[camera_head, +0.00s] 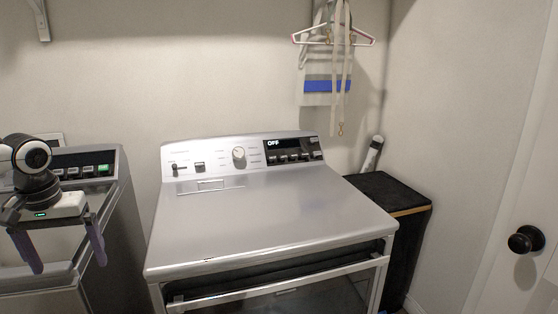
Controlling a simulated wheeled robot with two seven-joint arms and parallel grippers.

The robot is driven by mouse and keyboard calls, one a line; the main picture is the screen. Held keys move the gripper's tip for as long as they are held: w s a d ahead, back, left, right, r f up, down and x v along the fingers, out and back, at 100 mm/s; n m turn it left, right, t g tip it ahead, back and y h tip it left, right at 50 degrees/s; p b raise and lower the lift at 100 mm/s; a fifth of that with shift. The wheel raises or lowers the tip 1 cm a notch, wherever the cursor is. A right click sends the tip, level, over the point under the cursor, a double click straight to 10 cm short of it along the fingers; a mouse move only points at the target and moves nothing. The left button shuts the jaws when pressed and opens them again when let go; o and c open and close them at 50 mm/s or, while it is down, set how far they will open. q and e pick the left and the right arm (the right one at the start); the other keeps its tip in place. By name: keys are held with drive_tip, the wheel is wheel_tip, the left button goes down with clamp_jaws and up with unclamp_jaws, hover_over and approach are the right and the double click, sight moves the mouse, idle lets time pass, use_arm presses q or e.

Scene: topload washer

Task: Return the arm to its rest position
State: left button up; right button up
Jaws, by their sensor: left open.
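My left gripper (58,246) hangs at the left edge of the head view, over the machine on the left. Its two dark purple fingers point down and stand apart, with nothing between them. The wrist above it is black and white, with a small green light. My right gripper is not in view.
A second machine (125,215) stands on the left, partly hidden by my arm. A black bin or cabinet (385,190) stands right of the washer. A hanger with cloth (325,85) hangs on the back wall. A white door with a black knob (526,240) is at the right.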

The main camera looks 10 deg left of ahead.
use_arm(q)
drive_tip(key=s+a+f, duration=0.4)
drive_tip(key=s+f, duration=0.1)
drive_tip(key=f, duration=0.3)
drive_tip(key=s+a+f, duration=0.4)
drive_tip(key=s+f, duration=0.1)
drive_tip(key=f, duration=0.4)
drive_tip(key=s+d+f+m+t, duration=0.1)
drive_tip(key=s+d+f, duration=0.2)
drive_tip(key=f, duration=0.3)
drive_tip(key=s+d+f+m, duration=0.1)
drive_tip(key=s+d+f, duration=0.25)
drive_tip(key=f, duration=0.25)
drive_tip(key=s+d+f+m+t, duration=0.1)
drive_tip(key=s+d+f+m, duration=0.1)
drive_tip(key=s+f, duration=0.25)
drive_tip(key=s+d+f+m+t+h, duration=0.1)
drive_tip(key=d+f, duration=0.3)
drive_tip(key=d, duration=0.4)
drive_tip(key=s+d+f+m+t+h, duration=0.1)
drive_tip(key=d+f, duration=0.2)
drive_tip(key=d, duration=0.5)
drive_tip(key=w+d+r+m+t, duration=0.1)
drive_tip(key=w+d+r, duration=0.1)
drive_tip(key=d, duration=0.7)
drive_tip(key=w+d+r+m+t+h, duration=0.1)
drive_tip(key=w+d+r+t, duration=0.1)
drive_tip(key=d, duration=0.8)
drive_tip(key=shift+w+d+r, duration=0.2)
drive_tip(key=shift+w, duration=0.25)
